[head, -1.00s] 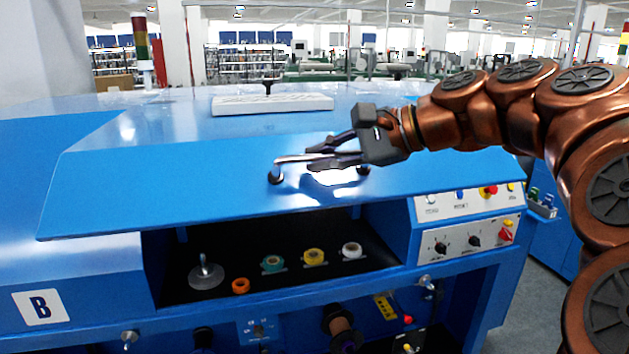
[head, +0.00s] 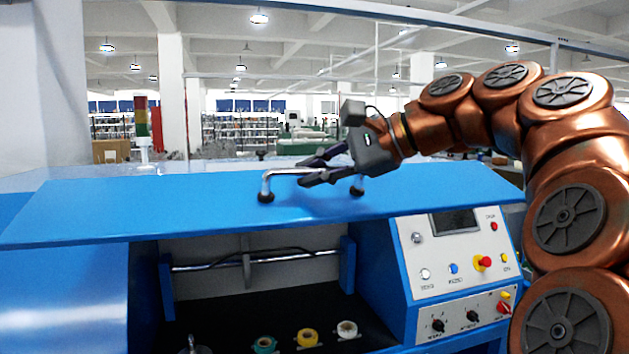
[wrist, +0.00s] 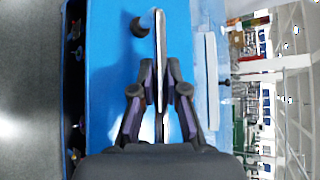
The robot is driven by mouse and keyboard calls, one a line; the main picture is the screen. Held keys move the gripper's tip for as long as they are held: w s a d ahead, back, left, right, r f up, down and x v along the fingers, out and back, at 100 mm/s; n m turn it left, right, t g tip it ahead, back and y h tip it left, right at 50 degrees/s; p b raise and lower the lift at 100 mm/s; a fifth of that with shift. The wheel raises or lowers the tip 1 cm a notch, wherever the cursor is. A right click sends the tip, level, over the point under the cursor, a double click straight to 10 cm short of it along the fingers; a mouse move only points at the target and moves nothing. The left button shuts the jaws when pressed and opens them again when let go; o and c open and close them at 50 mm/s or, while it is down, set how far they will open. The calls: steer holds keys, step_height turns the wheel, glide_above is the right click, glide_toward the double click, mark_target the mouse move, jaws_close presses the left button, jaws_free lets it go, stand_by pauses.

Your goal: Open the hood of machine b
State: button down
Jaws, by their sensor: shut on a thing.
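The blue hood (head: 190,205) of the machine is raised, with a dark opening showing below its front edge. A metal bar handle (head: 285,172) with black feet stands on the hood's top face. My gripper (head: 308,171) is shut on the handle, with a finger on either side of the bar. In the wrist view the handle (wrist: 160,50) runs between the two fingertips (wrist: 160,90) over the blue hood (wrist: 110,80). The letter B label seen earlier is out of the head view now.
Inside the opening are green, yellow and white rolls (head: 308,337) and a metal crossbar (head: 285,258). A control panel (head: 460,262) with knobs and buttons stands right of the opening. A red, yellow and green signal light (head: 142,120) stands behind the machine.

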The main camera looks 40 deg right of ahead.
steer(key=shift+r, duration=0.1)
stand_by(0.3)
steer(key=c, duration=1.2)
jaws_free()
steer(key=shift+v, duration=3.75)
